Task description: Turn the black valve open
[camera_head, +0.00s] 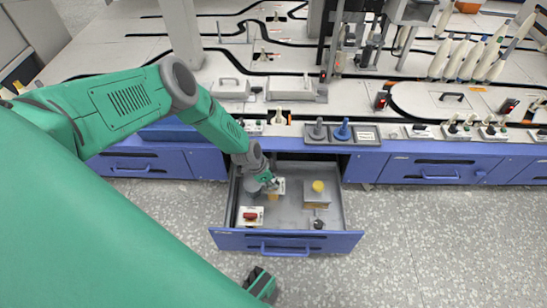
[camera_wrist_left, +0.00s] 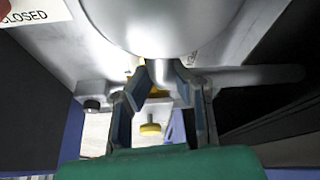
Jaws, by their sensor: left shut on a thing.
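My left gripper (camera_head: 272,182) reaches down into the open drawer (camera_head: 285,237), at its left half. In the left wrist view the fingertips (camera_wrist_left: 161,78) are closed together on a small part under a rounded metal body (camera_wrist_left: 160,25). I cannot make out that part clearly; some yellow shows between and behind the fingers. A small black knob (camera_head: 318,224) stands near the drawer's front, right of the gripper; I cannot tell if it is the black valve. What seems to be my right gripper (camera_head: 262,285) hangs outside the drawer at the bottom, its opening unclear.
A red-handled piece (camera_head: 250,216) sits at the drawer's front left. A yellow knob (camera_head: 318,186) tops a box (camera_head: 317,201) at the right. A "CLOSED" label (camera_wrist_left: 32,16) shows in the wrist view.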

